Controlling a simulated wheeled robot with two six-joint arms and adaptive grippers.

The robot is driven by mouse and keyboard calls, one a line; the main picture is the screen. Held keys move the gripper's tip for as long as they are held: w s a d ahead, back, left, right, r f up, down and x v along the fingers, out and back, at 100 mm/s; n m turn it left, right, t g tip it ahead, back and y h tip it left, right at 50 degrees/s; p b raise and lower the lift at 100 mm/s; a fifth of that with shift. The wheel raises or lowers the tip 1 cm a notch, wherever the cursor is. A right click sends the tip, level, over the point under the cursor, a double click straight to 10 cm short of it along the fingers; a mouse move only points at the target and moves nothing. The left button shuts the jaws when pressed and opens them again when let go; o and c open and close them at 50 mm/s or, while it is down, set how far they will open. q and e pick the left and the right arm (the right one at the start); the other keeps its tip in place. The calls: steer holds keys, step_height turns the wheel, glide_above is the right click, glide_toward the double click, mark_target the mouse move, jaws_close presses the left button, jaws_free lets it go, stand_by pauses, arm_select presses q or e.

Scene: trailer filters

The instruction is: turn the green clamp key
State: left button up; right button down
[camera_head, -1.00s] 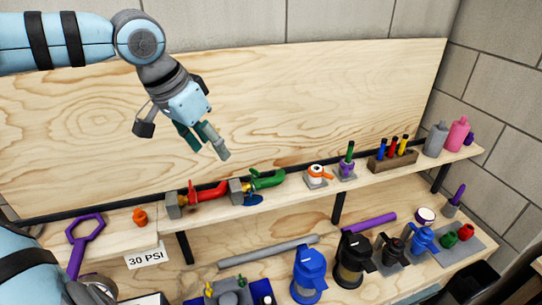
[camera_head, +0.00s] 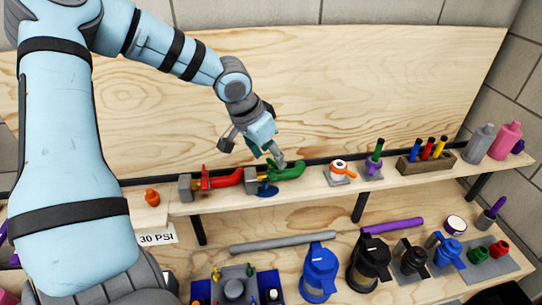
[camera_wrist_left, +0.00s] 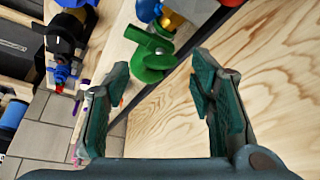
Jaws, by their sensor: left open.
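The green clamp key (camera_head: 288,171) sits on a small clamp with a grey block on the upper shelf, just right of a similar red one (camera_head: 222,179). In the left wrist view the green key (camera_wrist_left: 150,53) shows ahead of the jaws, left of centre, as a curved green piece. My left gripper (camera_head: 272,158) is just above and behind the key in the head view, partly overlapping it. Its fingers (camera_wrist_left: 160,100) are spread apart and nothing is between them. I cannot tell whether a fingertip touches the key. My right gripper is not in view.
A blue round piece (camera_head: 267,189) lies by the green clamp. Farther right stand an orange-and-white fitting (camera_head: 340,170), a purple-and-green piece (camera_head: 374,165) and a wooden rack (camera_head: 428,160). The plywood back panel (camera_head: 340,90) rises behind. Blue and black filter housings (camera_head: 319,272) stand below.

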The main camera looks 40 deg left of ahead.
arm_select(q)
steer(key=shift+w+f, duration=0.35)
steer(key=shift+f, duration=0.25)
steer(key=shift+s+r, duration=0.1)
steer(key=shift+s, duration=0.3)
steer(key=shift+c, duration=0.6)
steer(key=c, duration=1)
steer(key=shift+c, duration=0.2)
steer(key=shift+m, duration=0.4)
steer(key=m+h, duration=0.1)
steer(key=m, duration=0.2)
steer(key=shift+w+a+h, duration=0.1)
steer(key=shift+a+h, duration=0.05)
steer(key=shift+h, duration=0.15)
steer(key=shift+m+g+h, duration=0.4)
steer(key=shift+m, duration=0.8)
steer(key=o, duration=1.2)
steer(key=shift+w, duration=0.1)
steer(key=shift+c, duration=0.2)
